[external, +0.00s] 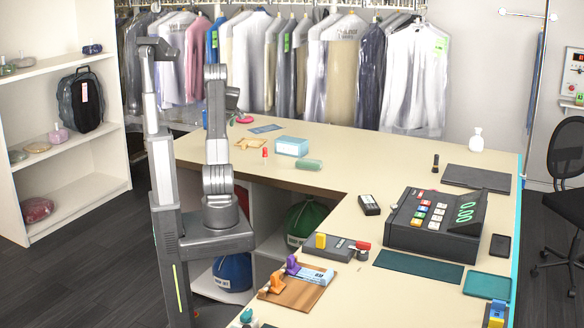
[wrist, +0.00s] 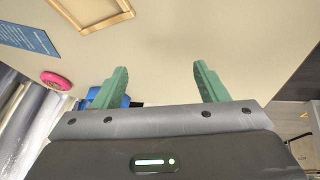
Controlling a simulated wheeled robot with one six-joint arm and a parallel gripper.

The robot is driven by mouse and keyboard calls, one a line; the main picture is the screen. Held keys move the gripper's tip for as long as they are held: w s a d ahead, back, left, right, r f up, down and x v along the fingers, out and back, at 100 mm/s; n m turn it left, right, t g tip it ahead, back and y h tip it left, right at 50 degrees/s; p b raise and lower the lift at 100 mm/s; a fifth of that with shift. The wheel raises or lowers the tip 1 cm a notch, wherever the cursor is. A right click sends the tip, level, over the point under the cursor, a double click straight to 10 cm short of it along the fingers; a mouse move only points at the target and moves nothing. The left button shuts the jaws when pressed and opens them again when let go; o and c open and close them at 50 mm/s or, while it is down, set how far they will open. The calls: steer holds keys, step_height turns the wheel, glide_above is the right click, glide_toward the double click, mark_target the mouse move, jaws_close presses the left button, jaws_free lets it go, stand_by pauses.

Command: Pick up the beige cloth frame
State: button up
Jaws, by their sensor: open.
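The beige cloth frame (external: 250,143) lies flat on the far left part of the counter in the external view. In the wrist view the frame (wrist: 108,23) shows at the top edge, left of centre, partly cut off, with a light wooden rim. My gripper (wrist: 160,67) is open, with its two green fingers spread and bare counter between their tips. The frame is beyond the fingertips and to the left, apart from them. In the external view my arm hides most of the gripper.
A blue card (wrist: 28,38) and a pink round item (wrist: 55,81) lie near the frame. A light blue box (external: 292,146), a green roll (external: 309,165) and a small red item (external: 265,153) stand to its right. Bagged garments (external: 342,75) hang behind the counter.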

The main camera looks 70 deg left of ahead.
steer(key=w+d+r+n+t+h, duration=0.1)
steer(key=w+r+n+h, duration=0.3)
steer(key=w, duration=0.5)
steer(key=h+p, duration=0.1)
steer(key=h, duration=0.1)
glide_above(244, 143)
steer(key=f, duration=0.7)
steer(key=shift+w+d+f, duration=0.15)
steer(key=shift+d+f, duration=0.1)
steer(key=shift+d, duration=0.15)
steer(key=shift+a+f+p, duration=0.2)
steer(key=shift+f+p, duration=0.6)
steer(key=shift+f, duration=1.9)
steer(key=c, duration=1.1)
